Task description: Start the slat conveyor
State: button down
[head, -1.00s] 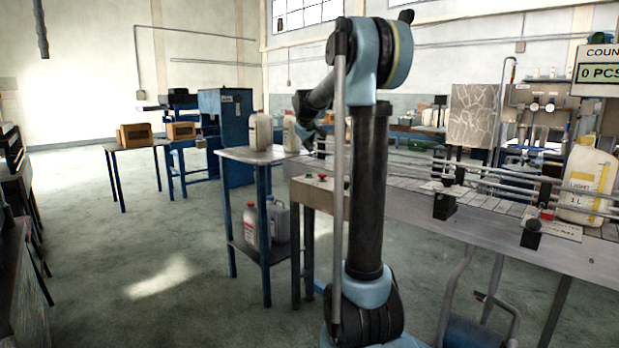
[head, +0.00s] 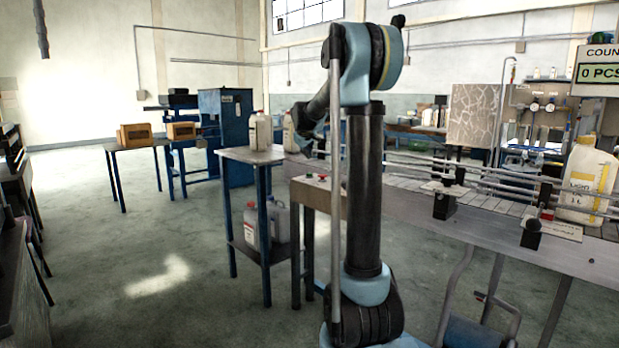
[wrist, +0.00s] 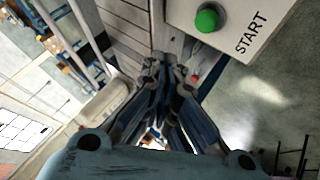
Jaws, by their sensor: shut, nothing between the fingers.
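The slat conveyor (head: 480,204) runs along the right side of the head view, and its light slats (wrist: 122,18) show in the wrist view. On its near-left end are a small red button (head: 322,177) and a green button. In the wrist view, the green button (wrist: 207,19) sits on a pale panel (wrist: 238,28) marked START. My gripper (wrist: 166,66) is shut and empty, with its fingertips below and left of the green button in the picture, apart from it. In the head view my gripper is hard to make out behind my arm.
Guide rails (head: 480,172) run along the conveyor, and a yellow-white bottle (head: 588,180) stands on it. A side table (head: 252,154) with canisters stands by the conveyor's left end. The counter sign (head: 598,72) reads 0 PCS. Open floor lies to the left.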

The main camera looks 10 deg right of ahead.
aim_at(309, 174)
jog(key=shift+f, duration=2.5)
